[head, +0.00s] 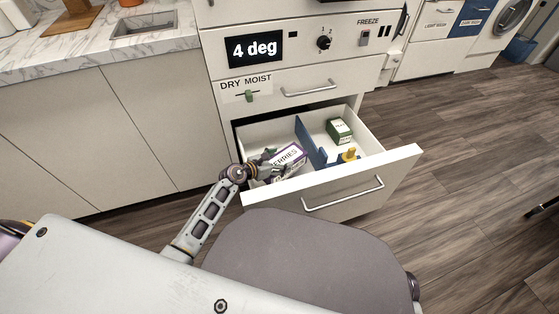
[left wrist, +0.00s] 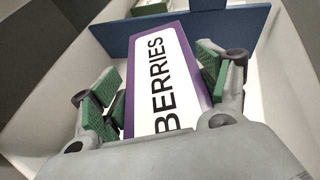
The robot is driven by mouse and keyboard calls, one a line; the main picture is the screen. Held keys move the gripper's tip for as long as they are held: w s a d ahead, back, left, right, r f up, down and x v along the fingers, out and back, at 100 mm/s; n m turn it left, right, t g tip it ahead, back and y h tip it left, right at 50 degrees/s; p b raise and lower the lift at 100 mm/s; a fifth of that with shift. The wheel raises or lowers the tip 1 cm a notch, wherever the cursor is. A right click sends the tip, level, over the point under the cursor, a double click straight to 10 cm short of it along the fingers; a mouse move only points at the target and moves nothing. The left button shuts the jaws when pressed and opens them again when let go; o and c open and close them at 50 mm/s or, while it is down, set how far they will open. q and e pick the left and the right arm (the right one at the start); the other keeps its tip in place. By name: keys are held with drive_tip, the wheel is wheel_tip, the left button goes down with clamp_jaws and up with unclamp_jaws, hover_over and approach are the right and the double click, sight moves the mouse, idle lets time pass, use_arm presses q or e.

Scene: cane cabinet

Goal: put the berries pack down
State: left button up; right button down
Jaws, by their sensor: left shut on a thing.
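The berries pack (head: 289,158) is a white and purple box with "BERRIES" on it. It is in the left compartment of the open drawer (head: 400,166), left of the blue divider (head: 311,144). My left gripper (head: 268,163) reaches over the drawer's front and is shut on the pack. In the left wrist view the pack (left wrist: 165,80) lies between the green finger pads (left wrist: 160,85), with the divider (left wrist: 150,30) beyond it. Whether the pack touches the drawer floor cannot be told. My right gripper is not in view.
The right compartment holds a green box (head: 339,131) and a yellow-topped item (head: 349,154). Above the drawer are a closed drawer with a handle (head: 308,89) and a panel reading "4 deg" (head: 254,49). A counter (head: 90,50) is at the left; open floor (head: 470,170) is at the right.

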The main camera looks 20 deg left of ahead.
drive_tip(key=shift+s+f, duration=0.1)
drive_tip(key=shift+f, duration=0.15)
use_arm(q)
drive_tip(key=shift+f, duration=0.15)
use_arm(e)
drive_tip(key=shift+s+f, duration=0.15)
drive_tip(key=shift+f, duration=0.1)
use_arm(q)
drive_tip(key=o, duration=1.5)
drive_tip(key=shift+f, duration=0.1)
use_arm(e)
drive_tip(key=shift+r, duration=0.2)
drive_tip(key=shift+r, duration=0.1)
